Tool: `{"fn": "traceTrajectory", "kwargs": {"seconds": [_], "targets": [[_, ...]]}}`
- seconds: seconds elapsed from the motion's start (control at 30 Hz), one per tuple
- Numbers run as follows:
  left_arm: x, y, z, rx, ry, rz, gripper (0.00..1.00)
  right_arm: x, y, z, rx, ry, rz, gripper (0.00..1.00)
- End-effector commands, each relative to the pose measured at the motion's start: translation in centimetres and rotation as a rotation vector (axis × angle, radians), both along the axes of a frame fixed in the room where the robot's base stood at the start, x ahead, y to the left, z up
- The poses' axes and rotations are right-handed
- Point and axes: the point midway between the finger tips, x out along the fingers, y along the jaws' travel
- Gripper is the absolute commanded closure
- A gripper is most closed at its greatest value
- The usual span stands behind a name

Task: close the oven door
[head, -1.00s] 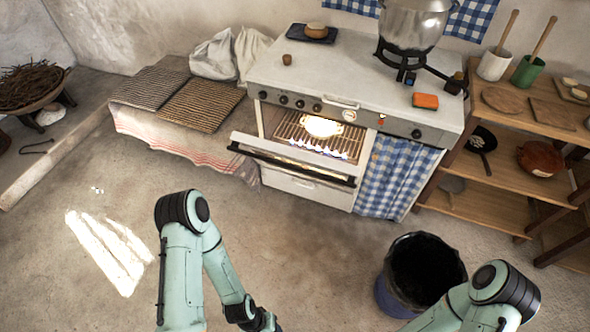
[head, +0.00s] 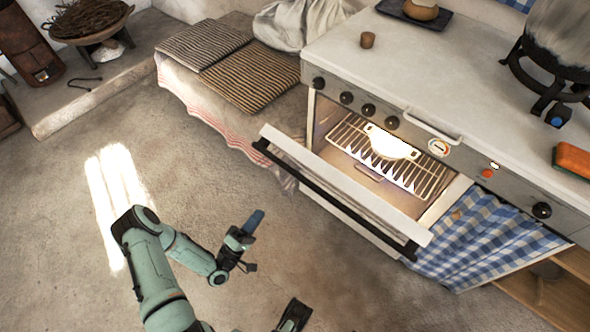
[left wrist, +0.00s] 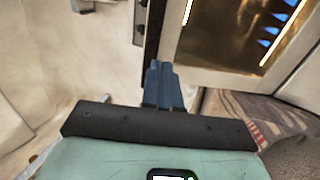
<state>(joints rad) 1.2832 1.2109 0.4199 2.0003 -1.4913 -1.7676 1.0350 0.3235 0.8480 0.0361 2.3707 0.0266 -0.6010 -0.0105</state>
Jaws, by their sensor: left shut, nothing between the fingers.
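The oven door (head: 340,184) hangs partly open, tilted out from the front of the white stove. A black handle bar (head: 335,203) runs along its outer side. The lit oven cavity shows a wire rack (head: 428,182) with a bright pale item on it. My left gripper (head: 255,219) is shut and empty, with blue fingertips, above the floor to the lower left of the door and apart from it in the head view. In the left wrist view its fingers (left wrist: 163,85) overlap the door area; contact cannot be judged there.
The stove top (head: 440,75) holds a pot on a burner, a small cup and an orange block (head: 572,160). A low bench with striped cushions (head: 252,75) stands left of the oven. A blue checked curtain (head: 490,240) hangs to its right. The floor before the door is clear.

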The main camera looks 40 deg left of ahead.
Motion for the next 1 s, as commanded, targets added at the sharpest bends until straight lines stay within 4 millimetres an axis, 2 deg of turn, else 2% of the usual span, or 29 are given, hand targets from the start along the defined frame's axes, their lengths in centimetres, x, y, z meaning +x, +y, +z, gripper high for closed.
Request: {"fn": "traceTrajectory", "kwargs": {"seconds": [0.07,0.17,0.27,0.7,0.83,1.0], "targets": [[-0.3,0.5,0.2,-0.012,-0.030,0.000,1.00,0.2,-0.1,-0.3,-0.003,-0.006,-0.003,0.57],[0.3,0.4,0.8,-0.015,-0.040,-0.004,1.00,0.3,-0.2,-0.2,-0.004,-0.007,-0.003,0.57],[1.7,0.2,1.5,-0.014,-0.040,-0.005,1.00,0.4,-0.2,-0.3,-0.005,-0.009,-0.005,0.57],[9.7,-0.4,5.4,-0.011,-0.036,-0.004,1.00,-1.3,-0.5,-2.0,-0.002,0.048,-0.007,0.57],[11.1,-0.5,6.1,-0.011,-0.035,-0.003,1.00,-1.8,-0.6,-2.5,-0.002,0.064,-0.008,0.57],[12.0,-0.5,6.5,-0.012,-0.033,-0.003,1.00,-2.1,-0.6,-2.7,-0.001,0.075,-0.008,0.57]]}}
